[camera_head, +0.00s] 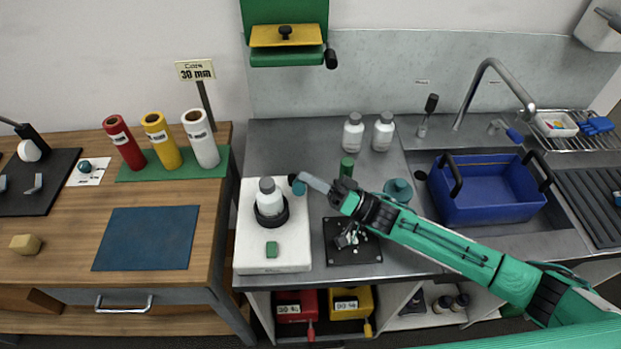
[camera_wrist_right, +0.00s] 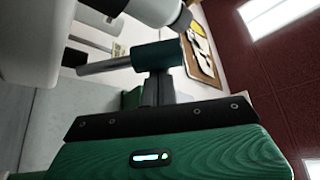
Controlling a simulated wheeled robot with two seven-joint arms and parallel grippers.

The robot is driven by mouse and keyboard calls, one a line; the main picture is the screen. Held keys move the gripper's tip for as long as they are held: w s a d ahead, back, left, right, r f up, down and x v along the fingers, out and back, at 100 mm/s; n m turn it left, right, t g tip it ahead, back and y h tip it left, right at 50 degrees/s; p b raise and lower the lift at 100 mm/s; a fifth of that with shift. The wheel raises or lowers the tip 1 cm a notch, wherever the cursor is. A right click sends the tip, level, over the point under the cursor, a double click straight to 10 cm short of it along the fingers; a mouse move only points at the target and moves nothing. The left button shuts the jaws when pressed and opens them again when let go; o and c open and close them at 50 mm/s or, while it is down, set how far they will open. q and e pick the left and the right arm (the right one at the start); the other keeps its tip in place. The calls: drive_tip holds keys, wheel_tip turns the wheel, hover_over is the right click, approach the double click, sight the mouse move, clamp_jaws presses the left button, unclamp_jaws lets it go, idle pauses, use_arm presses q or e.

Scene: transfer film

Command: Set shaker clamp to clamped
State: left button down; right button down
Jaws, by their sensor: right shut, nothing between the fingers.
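The shaker (camera_head: 252,235) is a white block at the left end of the grey counter, with a green button (camera_head: 272,249) on its front part. A white bottle with a grey cap (camera_head: 268,190) stands upright in the shaker's black ring clamp (camera_head: 272,217). A teal knob (camera_head: 299,187) sits to the right of the bottle; the right wrist view shows a teal cylinder (camera_wrist_right: 150,56) on a metal rod. My right gripper (camera_head: 308,181) is shut and empty at this knob, apparently touching it. I cannot tell the clamp's setting. My left gripper is not in view.
A black plate (camera_head: 352,252) lies right of the shaker, under my right arm. Two capped bottles (camera_head: 353,132) stand behind. A blue tub (camera_head: 488,195) sits in the sink at the right. A wooden desk (camera_head: 60,240) with red, yellow and white rolls stands left.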

drive_tip(key=shift+s+f, duration=0.2)
drive_tip(key=shift+s, duration=0.05)
idle(0.4)
drive_tip(key=s+d+b, duration=0.4)
drive_tip(key=d, duration=0.8)
drive_tip(key=shift+s+f, duration=0.2)
drive_tip(key=shift+s, duration=0.2)
drive_tip(key=shift+d, duration=0.1)
